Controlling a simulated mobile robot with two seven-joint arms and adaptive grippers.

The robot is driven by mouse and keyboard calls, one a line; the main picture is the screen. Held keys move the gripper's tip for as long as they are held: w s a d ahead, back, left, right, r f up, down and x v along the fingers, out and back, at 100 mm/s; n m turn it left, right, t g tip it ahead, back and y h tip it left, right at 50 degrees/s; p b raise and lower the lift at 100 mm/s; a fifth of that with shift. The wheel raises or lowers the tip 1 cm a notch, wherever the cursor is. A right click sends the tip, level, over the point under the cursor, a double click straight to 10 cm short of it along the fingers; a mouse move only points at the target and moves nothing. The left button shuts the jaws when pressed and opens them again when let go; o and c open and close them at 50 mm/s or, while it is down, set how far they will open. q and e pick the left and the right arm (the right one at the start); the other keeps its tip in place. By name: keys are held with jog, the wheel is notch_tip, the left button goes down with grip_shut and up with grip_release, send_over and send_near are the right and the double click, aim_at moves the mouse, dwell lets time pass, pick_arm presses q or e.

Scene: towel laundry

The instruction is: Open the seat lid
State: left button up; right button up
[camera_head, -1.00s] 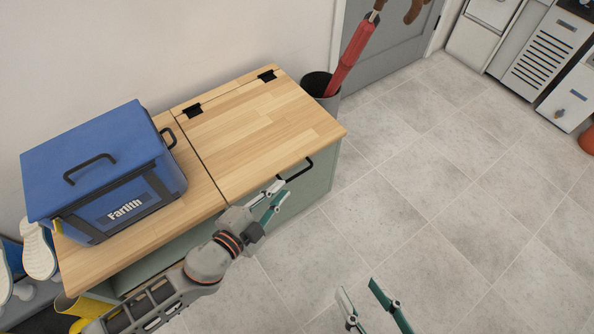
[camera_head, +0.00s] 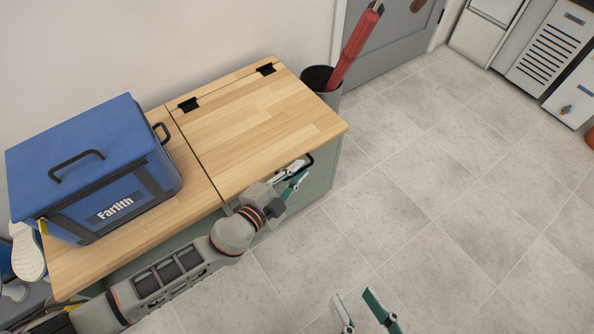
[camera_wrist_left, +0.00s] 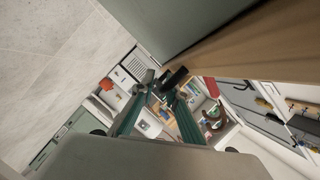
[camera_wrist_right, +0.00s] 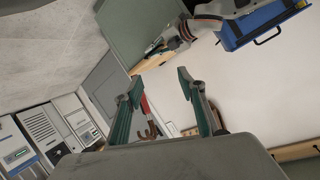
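The seat lid (camera_head: 255,125) is a light wooden panel, lying flat and closed on the green-grey bench (camera_head: 318,190), with two black hinges at its back edge. A black handle (camera_head: 308,161) is at the lid's front edge. My left gripper (camera_head: 299,172) is at this handle, below the lid's front edge. In the left wrist view its fingertips (camera_wrist_left: 156,86) are close together beside a dark bar that looks like the handle; whether they grip it is unclear. My right gripper (camera_head: 357,300) is open and empty over the floor, also in the right wrist view (camera_wrist_right: 160,80).
A blue cooler box (camera_head: 85,155) stands on the fixed wooden top left of the lid. A dark bin (camera_head: 320,82) with a red umbrella-like object (camera_head: 355,50) stands behind the bench's right end. The tiled floor (camera_head: 440,190) to the right is clear.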

pick_arm(q)
grip_shut()
